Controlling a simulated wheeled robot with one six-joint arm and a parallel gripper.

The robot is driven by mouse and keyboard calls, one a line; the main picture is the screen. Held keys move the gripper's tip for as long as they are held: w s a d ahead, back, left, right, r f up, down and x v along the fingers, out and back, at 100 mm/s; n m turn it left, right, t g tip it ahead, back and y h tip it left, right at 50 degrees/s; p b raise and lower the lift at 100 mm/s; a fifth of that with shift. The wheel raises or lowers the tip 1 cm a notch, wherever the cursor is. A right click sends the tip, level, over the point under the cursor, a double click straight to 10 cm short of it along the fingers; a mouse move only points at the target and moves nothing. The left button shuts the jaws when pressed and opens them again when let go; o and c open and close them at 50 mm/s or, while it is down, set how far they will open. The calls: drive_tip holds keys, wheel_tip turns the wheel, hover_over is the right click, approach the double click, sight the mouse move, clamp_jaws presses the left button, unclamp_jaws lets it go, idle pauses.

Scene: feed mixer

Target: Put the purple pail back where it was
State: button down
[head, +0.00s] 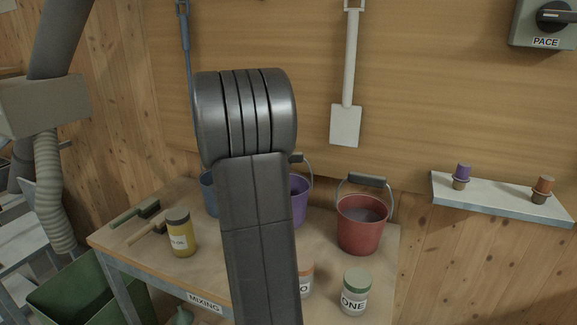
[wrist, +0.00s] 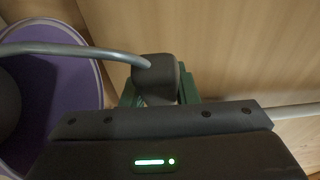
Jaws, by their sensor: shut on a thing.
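The purple pail (head: 300,204) shows at the mixing bench (head: 385,274) in the head view, partly hidden behind my arm. It looks upright, between a blue pail (head: 208,194) and a red pail (head: 359,226). I cannot tell whether its base touches the bench. In the wrist view the purple pail (wrist: 62,100) fills the left side, with its grey handle bar reaching to a dark grip. My gripper (wrist: 157,88), with green fingers, is shut on that handle grip. My arm hides the gripper in the head view.
A green-lidded jar (head: 356,292) stands at the front, beside an orange-topped jar (head: 306,280) half hidden by my arm. A wall shelf (head: 505,205) is at right. A white shovel (head: 347,110) hangs above.

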drive_tip(key=shift+f, duration=1)
drive_tip(key=shift+f, duration=0.2)
drive_tip(key=c, duration=1.1)
unclamp_jaws()
drive_tip(key=shift+r, duration=0.1)
drive_tip(key=shift+r, duration=0.15)
drive_tip(key=b+v, duration=0.1)
drive_tip(key=v, duration=1.1)
